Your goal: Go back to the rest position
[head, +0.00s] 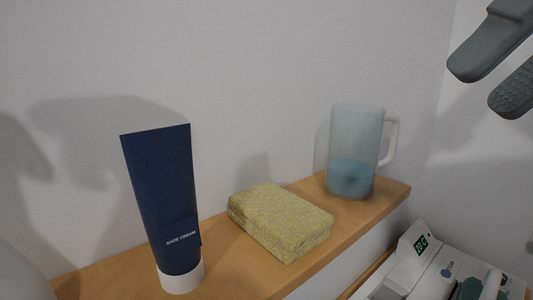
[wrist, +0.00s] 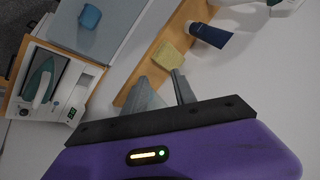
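My gripper (head: 486,88) shows at the top right of the head view, raised in the air above and to the right of the shelf. Its two grey fingers are apart with nothing between them. In the wrist view the fingers (wrist: 162,77) also stand apart and empty, pointing towards the wall and shelf. My gripper appears clear of everything on the shelf.
A wooden shelf (head: 225,278) holds a blue shoe cream tube (head: 160,200), a yellow sponge (head: 280,220) and a jug (head: 355,150) with blue liquid. A white iron station (head: 420,275) stands lower right. A blue object (wrist: 90,15) lies on a grey surface.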

